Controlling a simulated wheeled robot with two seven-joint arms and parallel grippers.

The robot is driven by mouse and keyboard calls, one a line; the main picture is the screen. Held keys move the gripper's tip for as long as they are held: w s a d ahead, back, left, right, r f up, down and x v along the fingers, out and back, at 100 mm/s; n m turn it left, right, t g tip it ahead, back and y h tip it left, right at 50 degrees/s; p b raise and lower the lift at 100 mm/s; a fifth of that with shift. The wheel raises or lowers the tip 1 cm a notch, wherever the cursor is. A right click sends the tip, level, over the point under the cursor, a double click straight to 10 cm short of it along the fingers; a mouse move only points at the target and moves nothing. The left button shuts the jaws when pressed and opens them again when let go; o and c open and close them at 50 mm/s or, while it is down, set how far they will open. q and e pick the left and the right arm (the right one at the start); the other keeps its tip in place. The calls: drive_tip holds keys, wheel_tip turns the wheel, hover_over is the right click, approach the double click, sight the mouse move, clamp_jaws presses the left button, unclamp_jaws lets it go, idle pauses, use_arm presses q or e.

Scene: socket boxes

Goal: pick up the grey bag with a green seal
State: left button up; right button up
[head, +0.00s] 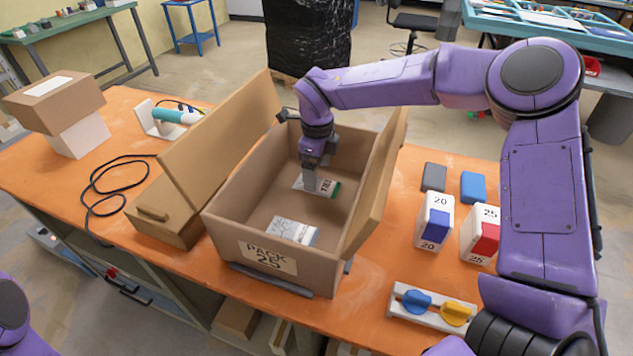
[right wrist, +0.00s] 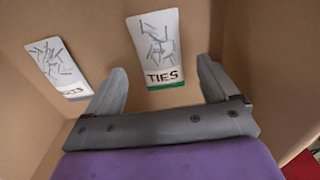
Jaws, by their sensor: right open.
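The grey bag with a green seal (head: 331,188) lies flat inside the open cardboard box (head: 268,259) marked PACK 25, toward its far end. In the right wrist view the bag (right wrist: 152,42) shows drawn grey strips, the word TIES and a green band at its near edge. My right gripper (head: 312,186) points down into the box over this bag and partly hides it in the head view. In the right wrist view its two fingers (right wrist: 160,80) are apart with nothing between them, one on each side of the seal end. My left gripper is out of view.
A second pale bag (head: 292,232) lies nearer in the same box; it also shows in the right wrist view (right wrist: 58,62). The box walls and raised flaps (head: 225,140) surround my gripper. Blue and red labelled containers (head: 434,222) stand right of the box.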

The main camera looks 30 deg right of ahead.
wheel_tip(320, 180, down, 3)
drive_tip(key=shift+f, duration=0.15)
drive_tip(key=c, duration=1.2)
